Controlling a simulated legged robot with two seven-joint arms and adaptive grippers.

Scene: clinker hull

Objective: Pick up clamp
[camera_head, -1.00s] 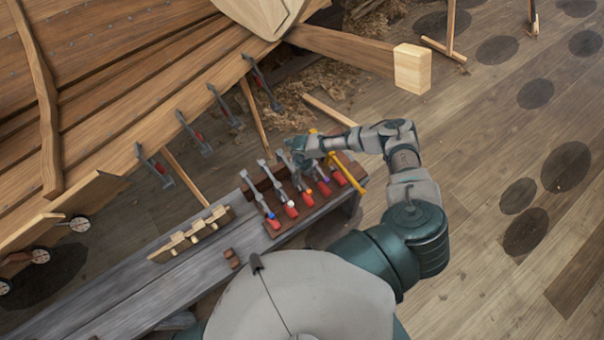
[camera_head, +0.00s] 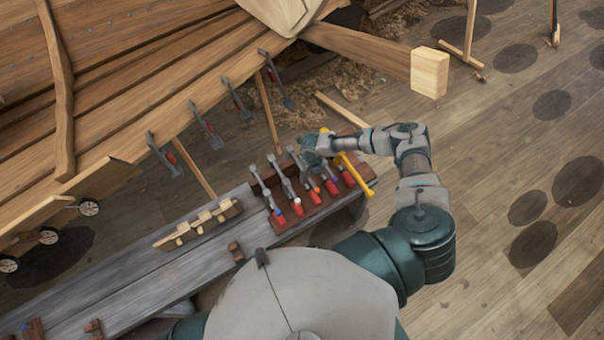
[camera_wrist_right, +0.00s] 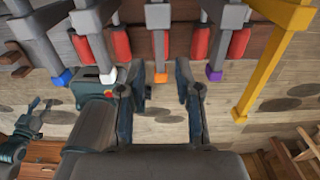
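Several grey bar clamps with red handles stand in a row in a brown wooden rack (camera_head: 262,187) on the grey bench. A yellow clamp (camera_head: 357,174) is at the row's right end and also shows in the right wrist view (camera_wrist_right: 272,72). My right gripper (camera_head: 312,152) is over the right part of the row and hides some clamp tops. In the right wrist view my right gripper (camera_wrist_right: 159,100) is open, with an orange-tipped clamp (camera_wrist_right: 159,48) in line with the gap between its fingers. White-tipped (camera_wrist_right: 107,45) and purple-tipped (camera_wrist_right: 222,45) clamps flank it.
A thick beam (camera_head: 365,52) lies beyond the rack. Floor at right is mostly open.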

